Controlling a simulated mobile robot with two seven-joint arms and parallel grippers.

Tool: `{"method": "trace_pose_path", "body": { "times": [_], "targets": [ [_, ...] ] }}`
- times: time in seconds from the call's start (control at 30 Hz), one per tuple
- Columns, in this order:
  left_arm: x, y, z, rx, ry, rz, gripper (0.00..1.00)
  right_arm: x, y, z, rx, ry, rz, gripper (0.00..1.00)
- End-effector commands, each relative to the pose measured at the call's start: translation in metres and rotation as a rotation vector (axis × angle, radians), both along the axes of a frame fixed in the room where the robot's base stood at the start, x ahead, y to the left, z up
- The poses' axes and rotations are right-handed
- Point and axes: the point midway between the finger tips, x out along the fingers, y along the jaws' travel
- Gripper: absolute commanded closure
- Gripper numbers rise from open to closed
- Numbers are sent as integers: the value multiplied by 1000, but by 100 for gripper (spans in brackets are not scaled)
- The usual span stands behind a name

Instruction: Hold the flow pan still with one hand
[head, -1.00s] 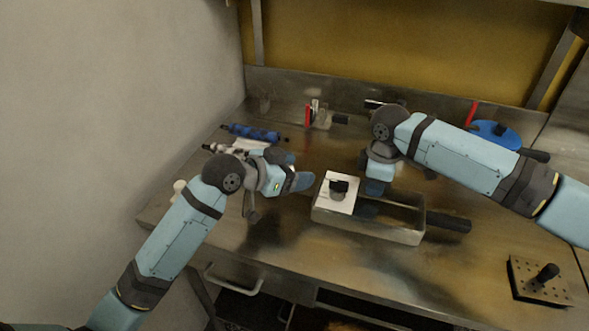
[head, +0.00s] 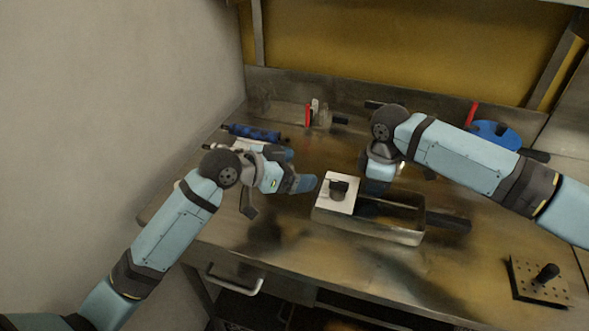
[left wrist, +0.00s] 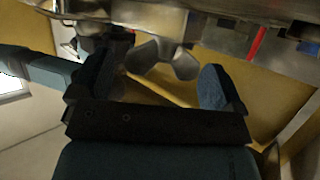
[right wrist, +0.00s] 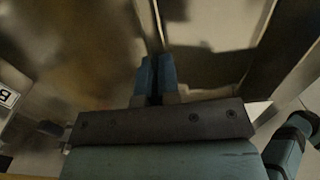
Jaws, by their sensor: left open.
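The flow pan (head: 370,232) is a long metal trough on the steel bench, with a dark handle (head: 450,222) on its right. A white block with a dark knob (head: 338,190) sits at its left end. My right gripper (head: 377,186) is at the pan's far wall; in the right wrist view its fingers (right wrist: 156,78) are close together on a thin metal edge. My left gripper (head: 300,178) is open, just left of the pan and apart from it. In the left wrist view its fingers (left wrist: 165,85) are spread, with a wing-shaped metal part (left wrist: 165,58) showing between them.
A blue roller-like tool (head: 252,132) lies at the back left. A red-and-clear item (head: 312,116) stands at the back middle. A blue disc (head: 497,133) is at the back right. A perforated plate with a black knob (head: 540,280) is at the front right. The bench's front middle is clear.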

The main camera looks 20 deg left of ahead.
Motion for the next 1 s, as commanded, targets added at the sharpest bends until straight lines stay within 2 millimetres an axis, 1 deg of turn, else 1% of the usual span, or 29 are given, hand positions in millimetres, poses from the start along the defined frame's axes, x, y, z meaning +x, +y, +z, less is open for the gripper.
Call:
{"method": "trace_pose_path", "body": {
  "times": [0.3,0.4,0.5,0.63,0.87,0.9,0.93,0.97,1.0],
  "targets": [
    [1,0,60,2,-6,0,6,0,0,0,0,0,0,100],
    [0,0,76,1,-5,0,6,0,0,0,0,0,0,100],
    [1,0,87,0,-4,0,6,0,0,0,0,-1,0,100],
    [0,0,93,0,0,0,6,0,0,0,0,-1,0,100],
    [0,0,94,-1,1,0,6,0,0,0,0,-1,0,100],
    [0,0,94,-1,1,0,11,0,0,1,0,-1,0,100],
    [0,0,94,-1,1,1,18,0,0,1,0,-1,0,100],
    [0,0,94,-5,4,3,25,0,0,1,0,-1,0,100],
    [-1,1,94,-16,13,8,34,0,0,1,0,-1,0,100]
  ]
}}
